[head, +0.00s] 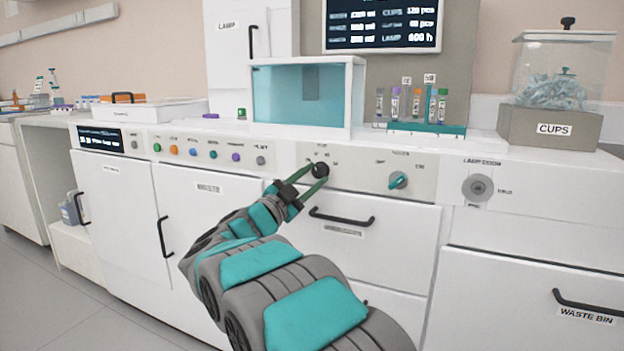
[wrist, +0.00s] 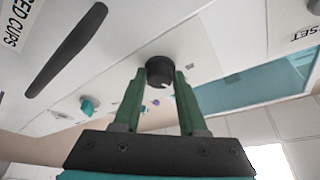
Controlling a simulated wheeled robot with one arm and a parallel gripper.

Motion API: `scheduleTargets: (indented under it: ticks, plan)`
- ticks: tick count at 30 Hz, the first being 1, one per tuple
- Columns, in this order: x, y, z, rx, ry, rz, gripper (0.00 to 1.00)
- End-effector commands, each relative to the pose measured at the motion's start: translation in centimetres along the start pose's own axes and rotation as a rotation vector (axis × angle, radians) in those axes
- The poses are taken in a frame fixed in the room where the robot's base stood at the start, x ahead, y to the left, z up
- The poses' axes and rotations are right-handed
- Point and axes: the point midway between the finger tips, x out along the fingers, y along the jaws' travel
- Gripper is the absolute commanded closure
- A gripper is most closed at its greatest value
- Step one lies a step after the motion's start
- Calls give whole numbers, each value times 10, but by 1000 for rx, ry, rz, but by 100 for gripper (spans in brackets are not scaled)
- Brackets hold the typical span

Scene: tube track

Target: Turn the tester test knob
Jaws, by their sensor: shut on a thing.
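The black round test knob (head: 320,170) sits on the white front panel of the tester, below the teal-windowed box. It also shows in the wrist view (wrist: 160,70), with a small light mark on its face. My gripper (head: 317,176) reaches it from the lower left, and its two green fingers lie on either side of the knob. In the wrist view my gripper (wrist: 159,82) has its fingertips against the knob's sides, shut on it. The lettering around the knob is too small to read and partly hidden by the fingers.
A teal knob (head: 398,180) is on the same panel to the right, and a round lock (head: 478,188) is further right. A black drawer handle (head: 342,217) is just below my gripper. Several coloured buttons (head: 193,152) line the panel to the left. A tube rack (head: 427,129) stands above.

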Motion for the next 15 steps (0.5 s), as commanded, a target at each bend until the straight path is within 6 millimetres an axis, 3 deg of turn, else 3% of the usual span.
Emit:
scheduleTargets:
  ticks: [4,5,12,15]
  plan:
    - [0,1,0,-1,1,2,100]
    - [0,1,0,-1,1,2,55]
    - [0,0,0,-1,0,1,29]
    - [0,0,0,-1,0,1,29]
